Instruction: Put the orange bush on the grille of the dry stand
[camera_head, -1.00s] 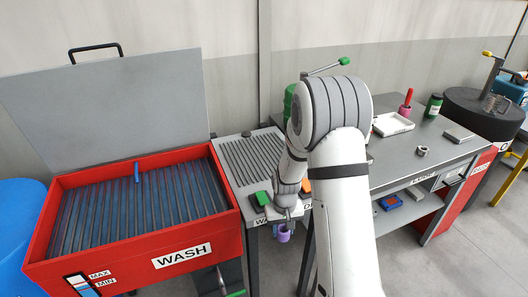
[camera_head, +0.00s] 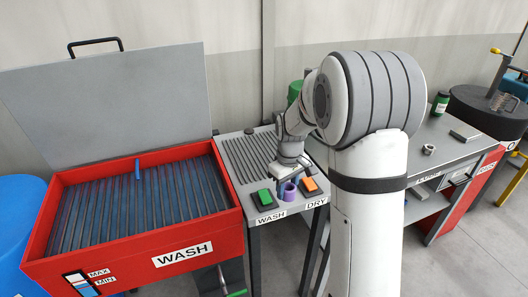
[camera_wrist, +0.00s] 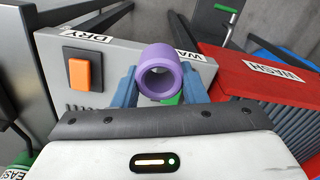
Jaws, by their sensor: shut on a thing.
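My gripper (camera_wrist: 160,88) is shut on a purple bush (camera_wrist: 160,53), a short hollow ring whose opening faces the wrist camera. In the head view the bush (camera_head: 289,192) is by the front of the dry stand, between its two buttons; I cannot tell whether it touches the top. The stand's grille (camera_head: 243,158) is a slotted grey top behind the gripper, partly covered by my arm. I see no orange bush; the orange thing on the stand is a square button (camera_head: 310,184).
A green button (camera_head: 264,197) is left of the bush. The red wash tank (camera_head: 229,223) with its raised lid (camera_head: 110,105) stands left of the stand. A grey bench (camera_head: 440,165) at the right carries a metal ring (camera_head: 429,149). My arm hides part of it.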

